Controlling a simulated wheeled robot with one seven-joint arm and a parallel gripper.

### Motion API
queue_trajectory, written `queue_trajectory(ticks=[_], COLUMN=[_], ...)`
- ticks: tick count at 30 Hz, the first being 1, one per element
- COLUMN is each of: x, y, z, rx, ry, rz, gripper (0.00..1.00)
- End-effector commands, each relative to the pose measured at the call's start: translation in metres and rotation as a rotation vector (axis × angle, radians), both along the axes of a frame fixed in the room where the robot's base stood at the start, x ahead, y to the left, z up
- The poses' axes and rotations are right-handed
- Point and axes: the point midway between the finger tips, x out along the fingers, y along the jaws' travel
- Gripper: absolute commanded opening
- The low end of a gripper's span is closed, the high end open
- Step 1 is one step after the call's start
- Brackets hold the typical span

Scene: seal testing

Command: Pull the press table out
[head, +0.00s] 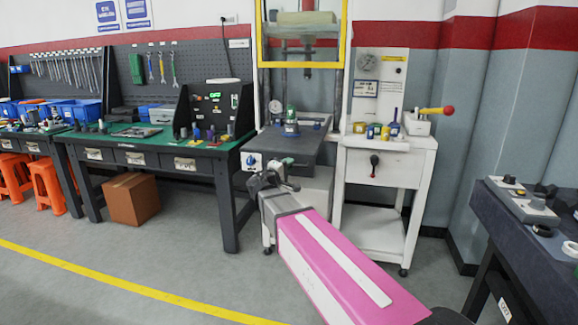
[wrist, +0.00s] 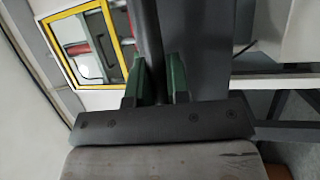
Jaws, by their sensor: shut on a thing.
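The press table (head: 296,146) is a dark grey slab at the front of the press, below its yellow frame. In the wrist view the slab shows as a grey surface (wrist: 206,55) right of the fingers. My gripper (head: 287,163) is at the slab's front edge in the head view. In the wrist view its green fingers (wrist: 162,82) stand on both sides of a dark bar (wrist: 147,35) along the slab's edge and are shut on it. The bar looks like the table's handle. My wrist hides part of the table's front in the head view.
A dial gauge (head: 275,107) and a green-and-blue piece (head: 291,122) stand on the press table. A white cart (head: 385,160) stands close on the right and a workbench (head: 150,145) on the left. The floor left of my arm is clear.

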Motion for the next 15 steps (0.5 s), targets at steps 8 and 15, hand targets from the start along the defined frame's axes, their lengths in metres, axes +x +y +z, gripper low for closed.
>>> queue_trajectory(ticks=[8, 15], x=[-0.0054, -0.0051], y=[0.0005, 0.0004], z=[-0.0016, -0.0013], rx=[0.004, 0.003], ry=[0.002, 0.002], rz=[-0.002, -0.002], gripper=[0.00, 0.42])
